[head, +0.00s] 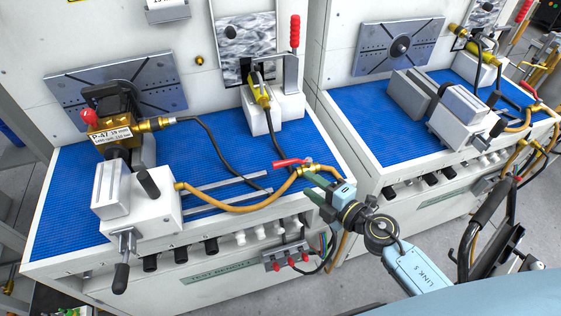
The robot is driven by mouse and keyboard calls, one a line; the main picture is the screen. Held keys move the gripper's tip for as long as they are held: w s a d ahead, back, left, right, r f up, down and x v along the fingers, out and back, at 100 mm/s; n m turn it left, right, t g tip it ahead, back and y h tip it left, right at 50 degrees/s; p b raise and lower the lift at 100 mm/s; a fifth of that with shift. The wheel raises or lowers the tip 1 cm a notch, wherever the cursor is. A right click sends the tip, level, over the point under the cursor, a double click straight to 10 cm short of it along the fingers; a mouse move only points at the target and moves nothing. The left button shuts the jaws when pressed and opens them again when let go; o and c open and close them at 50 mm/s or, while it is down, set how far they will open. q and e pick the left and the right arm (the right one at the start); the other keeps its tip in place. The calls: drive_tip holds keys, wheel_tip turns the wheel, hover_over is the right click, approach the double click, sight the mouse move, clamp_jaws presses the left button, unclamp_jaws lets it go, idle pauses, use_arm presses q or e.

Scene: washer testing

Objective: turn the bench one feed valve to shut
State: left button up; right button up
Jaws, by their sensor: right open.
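The bench one feed valve is a small brass valve (309,169) at the front right corner of the left bench. Its red lever (291,162) points left from the body, roughly along the bench's front edge. A yellow hose (236,208) runs to it from the left. My right gripper (312,188) is open and empty, just below and to the right of the valve, with its fingers toward it. I cannot tell whether a fingertip touches the valve or hose. My left gripper is not in view.
The left bench has a blue mat (215,165), a white vise block (140,205) with a black-handled crank, and a brass fitting (118,125) behind. A toggle clamp with a red handle (295,32) stands at the back. A second bench (362,118) stands to the right across a narrow gap.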

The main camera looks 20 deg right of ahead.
sight(284, 166)
drive_tip(key=b+x, duration=0.1)
drive_tip(key=x, duration=1.1)
drive_tip(key=shift+w+a+f+b, duration=0.1)
drive_tip(key=shift+w+b, duration=0.1)
drive_tip(key=shift+b, duration=0.2)
drive_tip(key=shift+c, duration=0.4)
clamp_jaws()
